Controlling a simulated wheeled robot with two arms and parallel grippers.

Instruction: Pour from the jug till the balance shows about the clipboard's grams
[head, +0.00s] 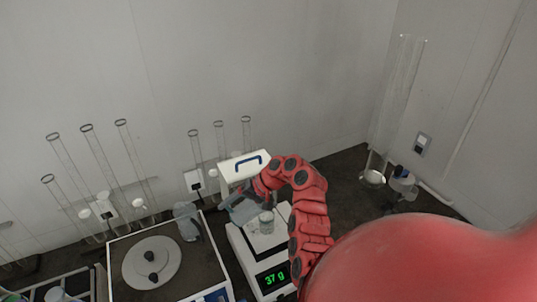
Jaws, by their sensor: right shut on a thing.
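My right gripper (257,192) is shut on a grey-blue translucent vessel, which I take to be the jug (238,208). The jug is tilted, just left of and above a small clear beaker (266,222). The beaker stands on the pan of the white balance (243,250), whose green display (273,277) reads 37 g. The fingertips are small and partly hidden by my red arm. Whether anything is flowing is too small to tell. No clipboard with readable figures shows. My left gripper is not in view.
A machine with a round grey plate (140,259) stands left of the balance, a crumpled-looking grey object (186,222) at its back corner. A white box with a blue handle (233,172) is behind the jug. Tall glass tubes (101,150) line the wall. Small items (402,180) stand at right.

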